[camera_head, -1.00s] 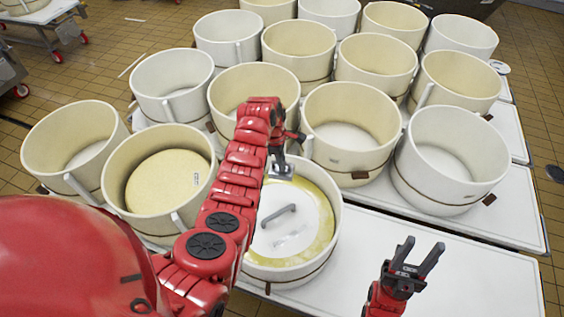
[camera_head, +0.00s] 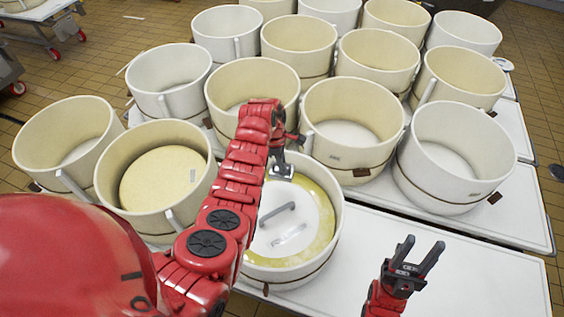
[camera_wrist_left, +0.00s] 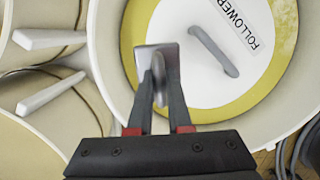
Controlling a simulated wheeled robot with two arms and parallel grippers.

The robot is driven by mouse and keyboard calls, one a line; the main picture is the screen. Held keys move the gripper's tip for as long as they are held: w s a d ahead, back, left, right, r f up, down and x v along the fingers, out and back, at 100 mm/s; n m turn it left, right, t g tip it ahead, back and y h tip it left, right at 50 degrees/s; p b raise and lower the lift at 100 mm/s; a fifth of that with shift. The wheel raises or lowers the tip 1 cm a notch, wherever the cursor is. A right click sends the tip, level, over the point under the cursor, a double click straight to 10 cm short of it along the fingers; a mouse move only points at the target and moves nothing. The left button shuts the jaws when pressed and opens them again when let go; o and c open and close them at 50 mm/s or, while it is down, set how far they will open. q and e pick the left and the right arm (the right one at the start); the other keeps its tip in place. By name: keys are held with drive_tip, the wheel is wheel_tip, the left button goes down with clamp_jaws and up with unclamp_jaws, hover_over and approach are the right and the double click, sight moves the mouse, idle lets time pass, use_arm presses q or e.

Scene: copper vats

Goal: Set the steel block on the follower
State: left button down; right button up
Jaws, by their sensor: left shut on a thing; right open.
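The follower (camera_head: 305,213) is a white disc with a grey bar handle, lying inside a round cream vat with a yellow ring around it. Its lettering shows in the left wrist view, where the disc (camera_wrist_left: 198,85) fills the upper middle. My left gripper (camera_head: 278,153) is shut on the small grey steel block (camera_head: 280,174) over the far edge of the follower. In the left wrist view the block (camera_wrist_left: 143,58) overlaps the disc's edge, left of the handle; whether it touches the disc I cannot tell. My right gripper (camera_head: 417,257) is open and empty, over the white table.
The follower's vat (camera_head: 333,240) stands at the front, with several other vats beside and behind it. The nearest left one (camera_head: 110,190) holds a pale yellow round. The white table (camera_head: 470,265) is bare at front right.

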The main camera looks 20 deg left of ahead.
use_arm(q)
drive_tip(key=shift+f+b, duration=1.75)
drive_tip(key=shift+f, duration=1.45)
drive_tip(key=shift+w+f+b, duration=0.1)
drive_tip(key=shift+f+b, duration=0.65)
drive_tip(key=shift+f, duration=0.35)
drive_tip(key=shift+f+b, duration=0.5)
drive_tip(key=shift+f, duration=0.1)
drive_tip(key=c, duration=0.8)
unclamp_jaws()
drive_tip(key=shift+o, duration=0.2)
drive_tip(key=shift+f, duration=0.1)
